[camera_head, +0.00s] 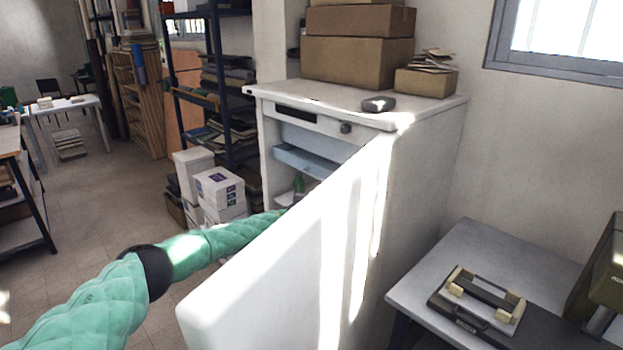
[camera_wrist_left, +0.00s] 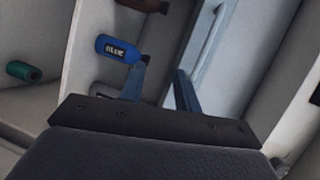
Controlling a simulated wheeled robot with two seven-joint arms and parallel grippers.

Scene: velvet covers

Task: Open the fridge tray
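The white fridge (camera_head: 420,150) stands with its door (camera_head: 290,270) swung open towards me. Inside, below the top panel, a pale blue tray (camera_head: 303,160) shows partly past the door edge. In the left wrist view a pale blue-grey panel with a raised lighter bar, likely the tray front (camera_wrist_left: 235,70), fills the upper right. My left arm reaches in behind the door, which hides its gripper in the head view. In the left wrist view my left gripper (camera_wrist_left: 161,66) has its fingers apart with nothing clearly between them. My right gripper is not in view.
A blue glue bottle (camera_wrist_left: 118,49) is close to the left finger; a brown bottle (camera_wrist_left: 145,5) and a green bottle (camera_wrist_left: 22,71) are nearby. Cardboard boxes (camera_head: 357,60) sit on the fridge. White boxes (camera_head: 220,188) stand left of it, and a grey table (camera_head: 500,255) stands at right.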

